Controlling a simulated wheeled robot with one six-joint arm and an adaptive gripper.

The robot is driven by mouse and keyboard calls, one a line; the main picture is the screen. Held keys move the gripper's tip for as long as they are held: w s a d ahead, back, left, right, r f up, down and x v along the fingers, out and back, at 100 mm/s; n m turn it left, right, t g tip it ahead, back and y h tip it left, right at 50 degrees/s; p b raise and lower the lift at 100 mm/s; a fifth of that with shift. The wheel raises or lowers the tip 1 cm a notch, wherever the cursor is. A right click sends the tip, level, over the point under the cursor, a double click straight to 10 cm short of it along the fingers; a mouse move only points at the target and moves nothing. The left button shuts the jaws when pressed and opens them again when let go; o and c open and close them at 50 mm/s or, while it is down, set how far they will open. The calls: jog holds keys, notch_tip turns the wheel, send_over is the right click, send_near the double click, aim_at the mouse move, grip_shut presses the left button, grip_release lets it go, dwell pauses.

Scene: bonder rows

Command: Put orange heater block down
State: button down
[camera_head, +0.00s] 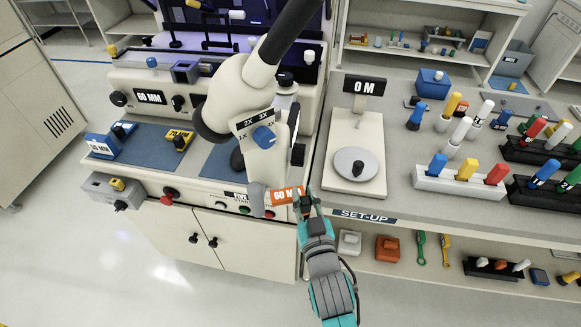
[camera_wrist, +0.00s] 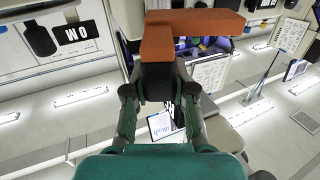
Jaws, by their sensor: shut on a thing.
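The orange heater block (camera_head: 284,197) has a label that reads "60 M", partly covered. My gripper (camera_head: 306,203) is shut on it and holds it in the air in front of the bench edge, near the "SET-UP" label. In the wrist view the orange block (camera_wrist: 190,24) lies across the top, and its dark lower part sits between the fingertips of my gripper (camera_wrist: 158,84). Nothing shows under the block in the head view except the cabinet front and the floor.
A bonder machine (camera_head: 245,110) stands behind the gripper, with blue mats (camera_head: 140,148) at its left. A gauge stand (camera_head: 356,165) marked "0 M" is to the right. Racks of coloured-handled tools (camera_head: 460,188) fill the right bench. A lower shelf (camera_head: 365,258) holds small items.

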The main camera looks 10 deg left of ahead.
aim_at(307, 214)
jog(key=x, duration=1.1)
jog(key=shift+w, duration=0.3)
jog(key=shift+w+a+f, duration=0.1)
jog(key=shift+f, duration=1.7)
jog(key=shift+f, duration=0.1)
jog(key=c, duration=1)
grip_release()
jog(key=shift+o, duration=0.2)
jog(key=v, duration=1.2)
